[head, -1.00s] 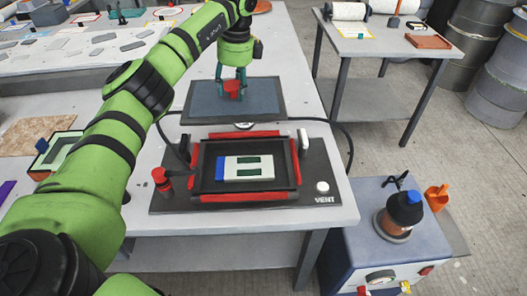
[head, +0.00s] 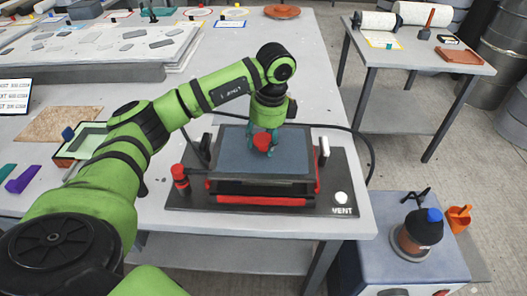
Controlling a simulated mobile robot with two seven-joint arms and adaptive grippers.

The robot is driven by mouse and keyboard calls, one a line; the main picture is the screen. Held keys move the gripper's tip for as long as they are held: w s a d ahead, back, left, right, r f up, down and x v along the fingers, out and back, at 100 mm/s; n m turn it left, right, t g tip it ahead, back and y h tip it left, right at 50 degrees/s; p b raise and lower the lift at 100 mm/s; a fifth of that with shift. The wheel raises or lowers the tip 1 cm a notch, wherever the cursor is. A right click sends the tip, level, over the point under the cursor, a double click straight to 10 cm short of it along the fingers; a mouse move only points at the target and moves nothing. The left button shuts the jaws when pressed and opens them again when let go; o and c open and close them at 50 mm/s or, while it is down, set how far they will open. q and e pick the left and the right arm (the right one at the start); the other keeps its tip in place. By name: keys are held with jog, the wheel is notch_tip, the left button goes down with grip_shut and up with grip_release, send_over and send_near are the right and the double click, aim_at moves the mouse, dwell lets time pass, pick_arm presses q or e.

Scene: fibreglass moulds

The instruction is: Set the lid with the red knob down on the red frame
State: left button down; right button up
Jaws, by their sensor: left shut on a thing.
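The lid (head: 235,155) is a flat blue-grey panel with a dark rim and a red knob (head: 262,141) at its middle. My left gripper (head: 264,147) points down and is shut on the red knob. The lid is about level, over the red frame (head: 262,201), and hides most of it. The frame's red front bar and a dark strip behind it show below the lid's front edge. I cannot tell whether the lid touches the frame at the back. The white block inside the frame is hidden. My right gripper is out of view.
The frame sits on a black base (head: 200,203) marked VENT, with a white button (head: 341,198) and a red-topped post (head: 180,178) at the left. A black hose (head: 372,165) curves on the right. A blue cabinet (head: 385,250) with a dark bottle (head: 421,232) stands front right.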

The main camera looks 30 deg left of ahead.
aim_at(265, 150)
pick_arm(q)
jog(key=shift+s+d+f, duration=0.3)
jog(key=shift+s+f, duration=0.05)
jog(key=shift+s, duration=0.05)
notch_tip(265, 150, down, 3)
jog(key=shift+f+p, duration=0.1)
jog(key=shift+p, duration=0.55)
jog(key=shift+f, duration=0.35)
jog(key=c, duration=0.6)
grip_release()
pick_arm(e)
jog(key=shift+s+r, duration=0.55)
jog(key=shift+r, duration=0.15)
